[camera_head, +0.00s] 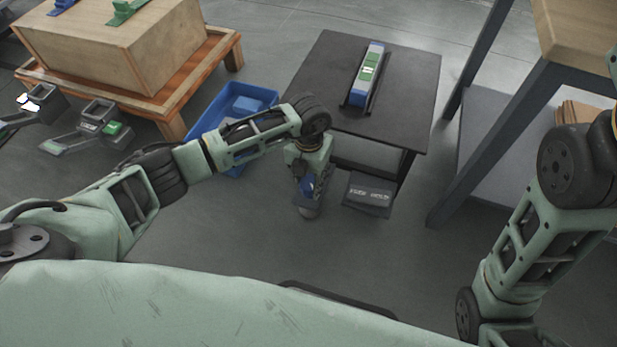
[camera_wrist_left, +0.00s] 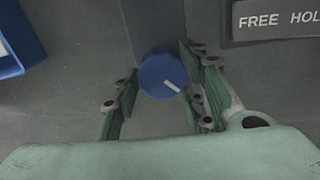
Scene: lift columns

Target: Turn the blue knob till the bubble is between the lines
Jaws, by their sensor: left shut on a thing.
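The blue knob (camera_wrist_left: 162,72) with a white pointer mark sits between the fingers of my left gripper (camera_head: 308,200) in the left wrist view. The fingers are shut on it, one on each side; the mark points to the lower right. In the head view the gripper points down beside the dark table's near edge and mostly hides the knob. The spirit level (camera_head: 369,75), blue with a green and white middle, lies on the dark table (camera_head: 410,85). Its bubble and lines are too small to tell. My right gripper is out of view.
A dark panel with white lettering (camera_head: 369,193) is right of the left gripper; it also shows in the wrist view (camera_wrist_left: 275,21). A blue bin (camera_head: 258,92) stands left of the table. A wooden crate (camera_head: 120,50) is at upper left. A taller workbench (camera_head: 490,120) stands at right.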

